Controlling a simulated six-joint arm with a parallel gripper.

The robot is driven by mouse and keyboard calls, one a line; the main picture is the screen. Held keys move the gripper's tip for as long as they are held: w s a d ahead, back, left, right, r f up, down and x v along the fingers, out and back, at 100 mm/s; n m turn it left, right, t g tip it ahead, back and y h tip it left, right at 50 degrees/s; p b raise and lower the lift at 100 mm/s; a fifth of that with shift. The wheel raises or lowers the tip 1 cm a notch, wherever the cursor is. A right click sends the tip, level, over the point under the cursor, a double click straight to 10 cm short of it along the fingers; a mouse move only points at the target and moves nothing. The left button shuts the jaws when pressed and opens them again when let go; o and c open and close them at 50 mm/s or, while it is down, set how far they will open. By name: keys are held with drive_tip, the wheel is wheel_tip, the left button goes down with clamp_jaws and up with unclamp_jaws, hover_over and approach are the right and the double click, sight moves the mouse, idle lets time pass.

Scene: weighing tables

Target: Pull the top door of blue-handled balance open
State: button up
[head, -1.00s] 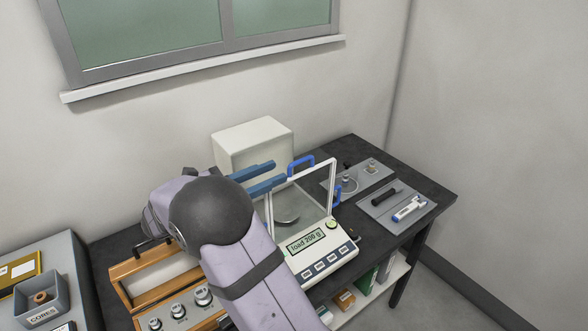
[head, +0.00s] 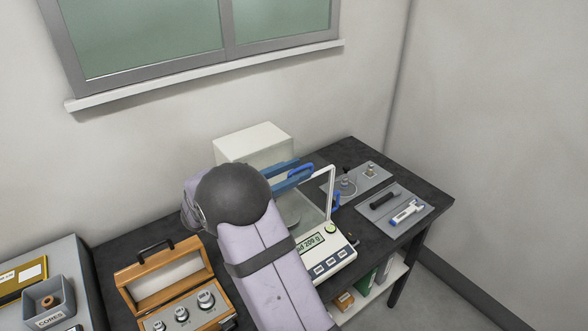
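The blue-handled balance (head: 334,262) stands on the dark table, a white base with a glass draft shield, partly hidden by my arm. A blue handle (head: 303,169) sits at the top of the shield, and another blue handle (head: 336,202) is on its right side. My gripper (head: 292,176) has blue fingers and is at the top handle, with the handle overlapping the fingers in this view. Whether the fingers touch or clamp it cannot be made out. The top door looks closed, though the fingers hide part of it.
A white box (head: 250,144) stands behind the balance. A wooden case (head: 160,272) with metal weights is open on the left. Grey trays (head: 372,206) with small tools lie to the right. A grey bin (head: 45,300) is at far left.

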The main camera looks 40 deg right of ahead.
sight(265, 157)
clamp_jaws()
drive_tip(key=shift+w+b, duration=0.3)
drive_tip(key=shift+w, duration=6.4)
unclamp_jaws()
drive_tip(key=shift+a, duration=0.1)
